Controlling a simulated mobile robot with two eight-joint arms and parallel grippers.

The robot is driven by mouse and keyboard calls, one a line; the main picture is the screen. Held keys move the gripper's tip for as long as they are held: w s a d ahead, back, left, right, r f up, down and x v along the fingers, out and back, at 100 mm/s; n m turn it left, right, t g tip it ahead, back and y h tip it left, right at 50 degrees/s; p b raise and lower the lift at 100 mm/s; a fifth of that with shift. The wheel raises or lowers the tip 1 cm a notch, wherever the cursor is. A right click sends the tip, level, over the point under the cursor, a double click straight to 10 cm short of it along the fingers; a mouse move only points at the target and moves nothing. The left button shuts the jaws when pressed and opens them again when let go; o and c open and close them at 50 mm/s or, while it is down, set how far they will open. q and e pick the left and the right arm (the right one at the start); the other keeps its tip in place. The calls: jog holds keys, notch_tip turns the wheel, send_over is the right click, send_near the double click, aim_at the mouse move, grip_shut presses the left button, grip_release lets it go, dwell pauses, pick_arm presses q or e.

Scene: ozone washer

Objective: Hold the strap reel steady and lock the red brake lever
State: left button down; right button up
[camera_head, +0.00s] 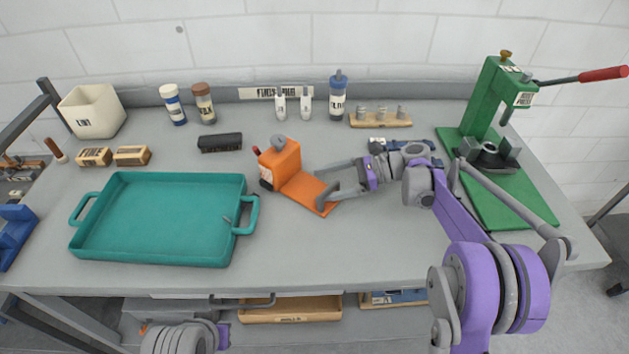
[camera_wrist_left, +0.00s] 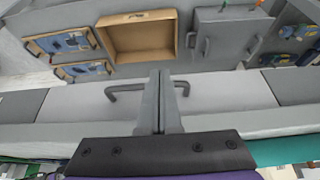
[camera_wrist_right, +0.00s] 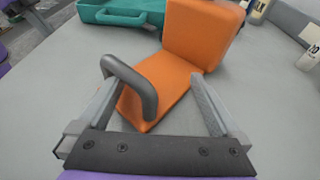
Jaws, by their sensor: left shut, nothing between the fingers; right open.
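The orange strap reel (camera_head: 281,160) stands on the table right of the teal tray, with an orange base plate towards the right. A small red tip (camera_head: 256,150), perhaps the brake lever, shows at its left side; the lever's position is unclear. My right gripper (camera_head: 325,183) is open over the base plate. In the right wrist view its fingers (camera_wrist_right: 156,80) lie on either side of the orange base plate (camera_wrist_right: 160,85) and a grey curved handle (camera_wrist_right: 135,82), with a gap. My left gripper (camera_wrist_left: 160,98) is shut and empty, before the table's front; its fingers are outside the head view.
The teal tray (camera_head: 119,177) fills the table's left side. A green press (camera_head: 489,98) stands at the right. A drawer handle (camera_wrist_left: 125,90) is close to my left fingers. The front middle table is clear.

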jog(key=shift+a, duration=0.1)
jog(key=shift+c, duration=0.2)
grip_shut()
dwell(0.4)
